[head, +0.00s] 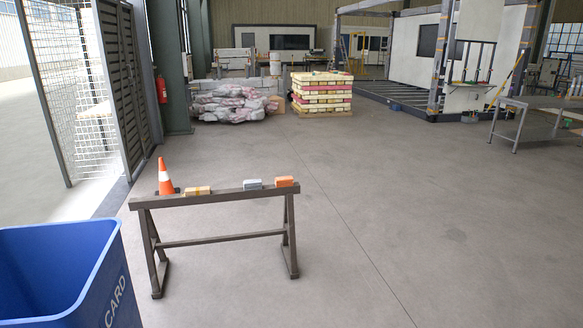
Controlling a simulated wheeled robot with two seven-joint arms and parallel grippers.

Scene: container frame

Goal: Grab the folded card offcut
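A trestle (225,193) stands on the floor ahead, left of the middle. Three small things lie along its top beam. A tan-yellow piece (198,190) with a darker band lies left of the middle; by colour it looks like the folded card offcut, but its folds are too small to make out. A grey-blue block (252,183) and an orange block (284,181) lie close together near the right end. Neither of my grippers shows in the head view.
A blue bin (60,270) marked CARD stands at the near left. An orange-and-white cone (165,178) shows at the beam's left end; I cannot tell what it stands on. A metal table (520,115) is at the right. The floor right of the trestle is clear.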

